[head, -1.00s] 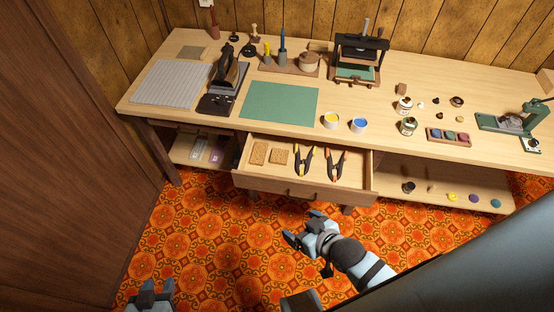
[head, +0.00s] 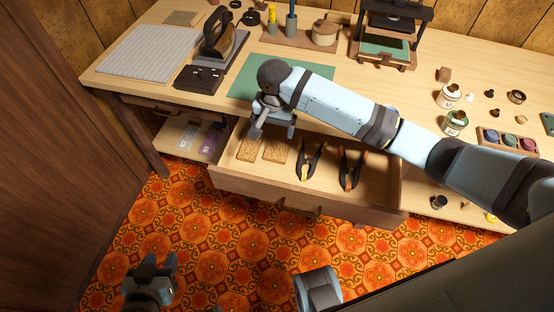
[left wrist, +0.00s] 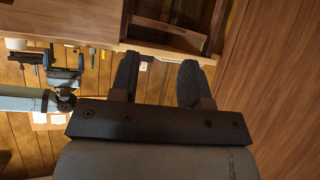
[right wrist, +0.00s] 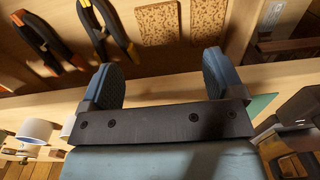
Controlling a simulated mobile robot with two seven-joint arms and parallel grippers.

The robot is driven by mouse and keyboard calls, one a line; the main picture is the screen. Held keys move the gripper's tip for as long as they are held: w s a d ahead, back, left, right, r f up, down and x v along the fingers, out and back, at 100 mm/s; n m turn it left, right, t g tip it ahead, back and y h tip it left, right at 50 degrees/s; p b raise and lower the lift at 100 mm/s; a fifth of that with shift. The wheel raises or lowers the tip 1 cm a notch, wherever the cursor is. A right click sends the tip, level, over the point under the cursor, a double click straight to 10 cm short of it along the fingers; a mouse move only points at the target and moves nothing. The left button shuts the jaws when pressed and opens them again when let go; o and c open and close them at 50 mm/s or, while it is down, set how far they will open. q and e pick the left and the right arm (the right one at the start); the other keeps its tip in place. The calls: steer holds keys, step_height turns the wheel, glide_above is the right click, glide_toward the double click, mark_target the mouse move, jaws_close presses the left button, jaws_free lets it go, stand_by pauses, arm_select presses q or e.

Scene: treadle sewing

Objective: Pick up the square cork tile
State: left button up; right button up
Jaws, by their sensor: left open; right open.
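The square cork tile (head: 277,150) lies flat in the open drawer (head: 330,190), just right of a longer cork tile (head: 250,148). In the right wrist view the square tile (right wrist: 157,22) lies ahead of the gap between the fingers, with the longer tile (right wrist: 208,22) beside it, cut by the frame edge. My right gripper (head: 273,130) is open and empty above the drawer's back side, close to both tiles and apart from them. My left gripper (head: 158,264) is open and empty, low over the floor at the left.
Two spring clamps (head: 311,160) (head: 351,168) lie in the drawer right of the tiles. On the tabletop above the drawer are a green mat (head: 242,80), a dark iron-like press (head: 217,45), and jars (head: 449,96). The drawer front stands out over the floor.

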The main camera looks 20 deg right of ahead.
mark_target(275, 155)
steer(key=f+b, duration=0.1)
steer(key=f, duration=0.3)
steer(key=f+b, duration=0.1)
steer(key=f, duration=0.4)
steer(key=f+b, duration=0.2)
steer(key=f, duration=0.2)
steer(key=shift+w+d+f, duration=0.25)
steer(key=shift+d+f, duration=0.05)
steer(key=shift+d, duration=0.05)
steer(key=c, duration=0.7)
